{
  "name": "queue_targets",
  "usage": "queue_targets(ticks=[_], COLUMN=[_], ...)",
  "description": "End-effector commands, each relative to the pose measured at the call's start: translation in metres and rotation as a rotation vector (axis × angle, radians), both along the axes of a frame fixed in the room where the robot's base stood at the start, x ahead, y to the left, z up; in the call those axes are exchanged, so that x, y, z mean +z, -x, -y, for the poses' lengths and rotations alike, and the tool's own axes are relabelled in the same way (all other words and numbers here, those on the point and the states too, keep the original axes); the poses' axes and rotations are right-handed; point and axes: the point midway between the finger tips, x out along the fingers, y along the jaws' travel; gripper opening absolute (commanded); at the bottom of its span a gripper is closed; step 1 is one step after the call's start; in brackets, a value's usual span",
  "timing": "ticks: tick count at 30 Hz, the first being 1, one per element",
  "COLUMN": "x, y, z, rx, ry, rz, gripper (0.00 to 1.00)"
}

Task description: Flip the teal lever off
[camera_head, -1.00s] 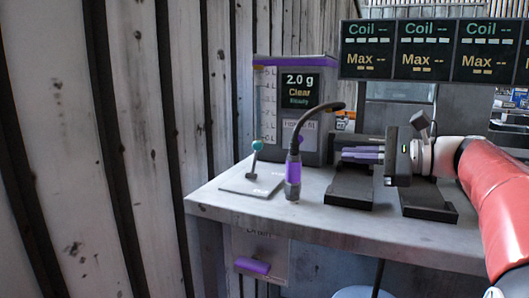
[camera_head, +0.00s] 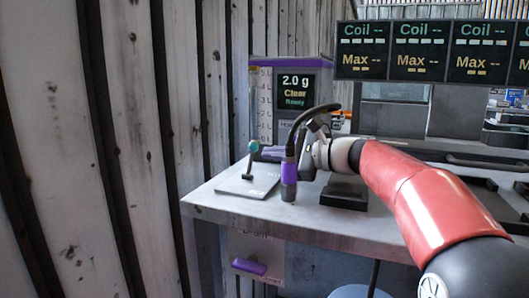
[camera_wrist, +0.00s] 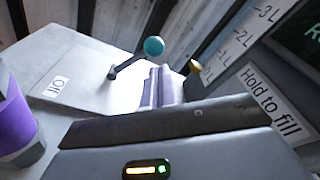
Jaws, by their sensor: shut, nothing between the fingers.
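The teal lever is a short dark stem with a round teal knob (camera_head: 254,146) on a flat grey plate (camera_head: 238,187) at the table's left end. In the wrist view the teal knob (camera_wrist: 153,46) stands up from the plate, its stem leaning toward the right. My gripper (camera_head: 268,153) is shut and empty, just right of the knob in the head view. In the wrist view the pale purple fingertips (camera_wrist: 162,78) lie just below the knob. I cannot tell whether they touch it.
A black gooseneck with a purple band (camera_head: 289,172) stands in front of my gripper, partly hiding it. Behind is a dispenser with a screen (camera_head: 297,92) and a "Hold to fill" label (camera_wrist: 271,104). The wooden wall (camera_head: 180,120) is at left. A dark block (camera_head: 343,193) sits at right.

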Motion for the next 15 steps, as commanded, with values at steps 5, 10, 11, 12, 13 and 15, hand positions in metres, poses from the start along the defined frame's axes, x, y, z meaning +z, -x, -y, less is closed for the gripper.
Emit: queue_targets(ticks=[5, 10, 11, 12, 13, 15], x=[-0.002, -0.003, -0.003, -0.003, -0.003, -0.003], y=[-0.009, -0.011, -0.011, -0.011, -0.011, -0.011], z=[-0.018, -0.023, -0.023, -0.023, -0.023, -0.023], rx=[0.0, -0.001, -0.001, -0.001, -0.001, -0.001], ry=[0.0, 0.001, 0.0, 0.001, 0.001, 0.001], rz=[0.001, 0.0, 0.0, 0.001, 0.001, 0.001], gripper=[0.0, 0.0, 0.0, 0.0, 0.0, 0.0])
